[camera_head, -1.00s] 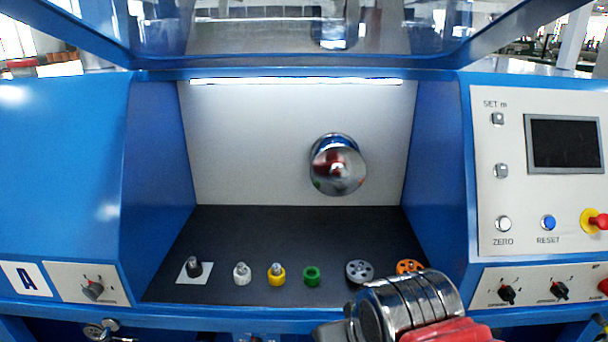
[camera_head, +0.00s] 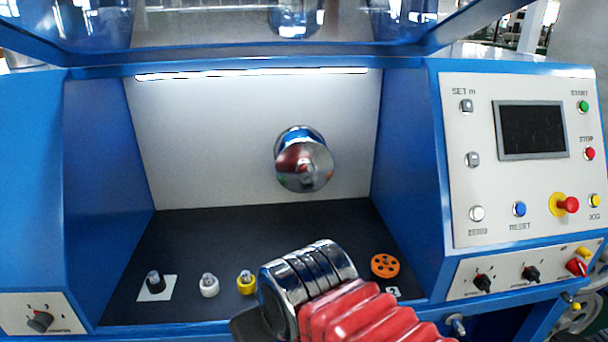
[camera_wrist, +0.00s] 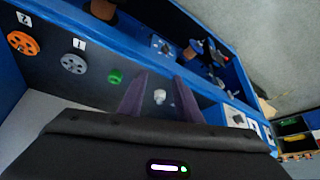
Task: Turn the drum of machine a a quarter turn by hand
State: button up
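The shiny chrome drum (camera_head: 303,162) sticks out from the pale back wall of the blue machine (camera_head: 95,150) in the head view. No letter shows on the machine's front there now. The drum does not show in the wrist view. My gripper (camera_wrist: 160,86) is open in the wrist view, its two dark fingers apart. A white roller (camera_wrist: 159,96) appears between the fingers, but I cannot tell how far below them it is. In the head view my arm is in front of the shelf, below the drum and apart from it in the picture; the fingertips are hidden.
On the dark shelf (camera_head: 230,235) stand a black knob (camera_head: 154,282), a white roller (camera_head: 209,284), a yellow roller (camera_head: 246,281) and an orange wheel (camera_head: 385,265). The wrist view shows a grey wheel (camera_wrist: 73,64) and a green roller (camera_wrist: 115,76). A control panel (camera_head: 520,210) is at right.

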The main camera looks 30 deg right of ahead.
aim_at(305, 171)
jog(key=shift+o, duration=0.5)
jog(key=shift+o, duration=0.7)
jog(key=shift+w, duration=0.15)
jog(key=o, duration=0.5)
jog(key=shift+t+h, duration=0.3)
jog(key=shift+t, duration=0.6)
jog(key=w, duration=0.2)
jog(key=w+d, duration=0.1)
jog(key=w, duration=0.2)
jog(key=w+d, duration=0.1)
jog(key=w, duration=0.1)
jog(key=shift+w+d+r, duration=0.15)
jog(key=shift+o, duration=0.2)
jog(key=w+d+t+h, duration=0.2)
jog(key=w+d+t, duration=0.2)
jog(key=w+d, duration=0.55)
jog(key=w+d+t+h, duration=0.2)
jog(key=w+d, duration=0.3)
jog(key=d, duration=0.2)
jog(key=w+d+r+t+h, duration=0.1)
jog(key=w+d+t+h, duration=0.1)
jog(key=d, duration=0.6)
jog(key=w+h, duration=0.1)
jog(key=w, duration=0.1)
jog(key=shift+w+d+r+m+t, duration=0.15)
jog(key=shift+w+m+t, duration=0.15)
jog(key=shift+w+t, duration=0.1)
jog(key=shift+w, duration=0.1)
